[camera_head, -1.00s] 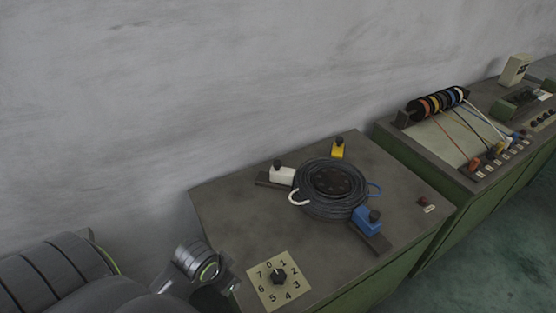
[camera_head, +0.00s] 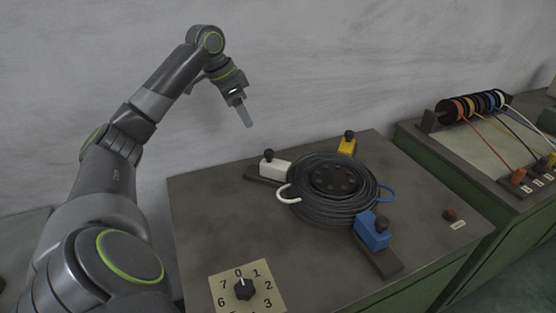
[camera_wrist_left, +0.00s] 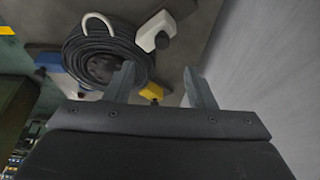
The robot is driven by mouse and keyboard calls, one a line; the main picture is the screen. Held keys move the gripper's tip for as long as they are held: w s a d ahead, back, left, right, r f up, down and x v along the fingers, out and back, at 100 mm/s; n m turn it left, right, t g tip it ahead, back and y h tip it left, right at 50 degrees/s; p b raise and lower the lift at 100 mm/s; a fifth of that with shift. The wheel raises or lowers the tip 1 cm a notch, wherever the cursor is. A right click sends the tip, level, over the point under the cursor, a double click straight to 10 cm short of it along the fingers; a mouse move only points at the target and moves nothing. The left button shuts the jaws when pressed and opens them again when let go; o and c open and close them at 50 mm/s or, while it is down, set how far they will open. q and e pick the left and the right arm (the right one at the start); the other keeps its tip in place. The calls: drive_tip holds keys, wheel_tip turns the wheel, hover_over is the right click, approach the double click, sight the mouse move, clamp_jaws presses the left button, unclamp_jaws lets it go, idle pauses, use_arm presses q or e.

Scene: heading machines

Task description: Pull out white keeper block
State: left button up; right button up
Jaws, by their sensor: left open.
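The white keeper block (camera_head: 274,167) with a black knob sits on a dark rail, left of the black cable coil (camera_head: 333,190). A white loop (camera_head: 287,194) sticks out of the coil near it. The block also shows in the left wrist view (camera_wrist_left: 153,30), at the top, with the coil (camera_wrist_left: 105,50) beside it. My left gripper (camera_head: 244,117) is above and left of the white block, apart from it, near the wall. Its fingers are spread and empty in the left wrist view (camera_wrist_left: 160,80). My right gripper is not in view.
A yellow block (camera_head: 347,146) stands behind the coil and a blue block (camera_head: 372,232) at its front right. A numbered dial (camera_head: 244,288) and a red button (camera_head: 450,214) are on the bench. A second bench with coloured spools (camera_head: 470,105) stands at right.

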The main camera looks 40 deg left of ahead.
use_arm(q)
wheel_tip(320, 180, up, 2)
drive_tip(key=p, duration=0.1)
approach(268, 151)
drive_tip(key=x, duration=0.9)
drive_tip(key=shift+s+d, duration=0.1)
clamp_jaws()
drive_tip(key=shift+r, duration=0.1)
